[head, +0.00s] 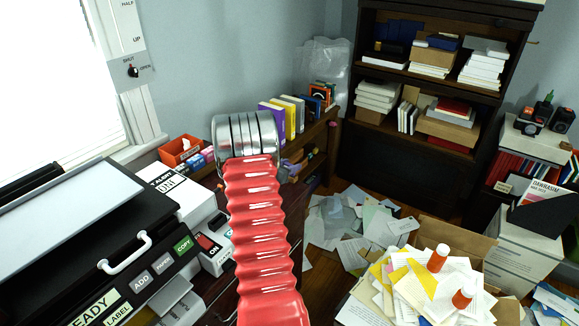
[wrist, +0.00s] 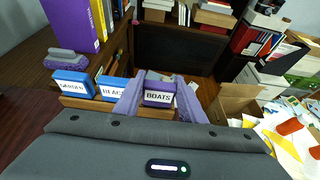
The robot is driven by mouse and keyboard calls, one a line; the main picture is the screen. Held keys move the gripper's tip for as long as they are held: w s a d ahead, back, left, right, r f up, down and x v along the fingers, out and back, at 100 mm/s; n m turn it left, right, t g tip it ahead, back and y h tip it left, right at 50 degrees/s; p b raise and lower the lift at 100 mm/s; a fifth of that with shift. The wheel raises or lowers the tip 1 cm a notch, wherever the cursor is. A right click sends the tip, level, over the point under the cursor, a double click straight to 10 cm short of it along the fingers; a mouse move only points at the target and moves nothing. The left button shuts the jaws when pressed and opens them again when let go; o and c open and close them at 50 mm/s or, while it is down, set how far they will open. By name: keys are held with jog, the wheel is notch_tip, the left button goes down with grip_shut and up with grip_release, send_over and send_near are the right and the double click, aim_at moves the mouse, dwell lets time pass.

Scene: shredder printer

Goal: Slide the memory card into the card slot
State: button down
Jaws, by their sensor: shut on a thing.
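A dark blue card labelled BOATS (wrist: 158,98) is between the two purple fingers of my gripper (wrist: 160,84) in the wrist view. The gripper is shut on it, with the label facing the camera. Two lighter blue cards, GARDEN (wrist: 72,87) and BEACH (wrist: 111,89), stand to its left on a wooden ledge. In the head view my red ribbed arm and metal wrist hide most of the gripper and the held card. A dark printer (head: 60,225) with COPY, PAPER and ADD labels stands at the left. I cannot make out the card slot.
A white machine with a red ON switch (head: 207,244) stands beside the printer. An orange box (head: 180,150) is behind it. Books (head: 273,116) stand on a low wooden shelf. Loose papers (head: 350,222) cover the floor, and a paper-filled box with two orange bottles stands lower right.

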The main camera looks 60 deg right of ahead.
jog(key=shift+f, duration=0.2)
jog(key=c, duration=1.2)
grip_release()
jog(key=shift+o, duration=0.2)
jog(key=shift+a, duration=0.1)
jog(key=v, duration=1.3)
jog(key=shift+a+r, duration=0.2)
jog(key=shift+a, duration=0.1)
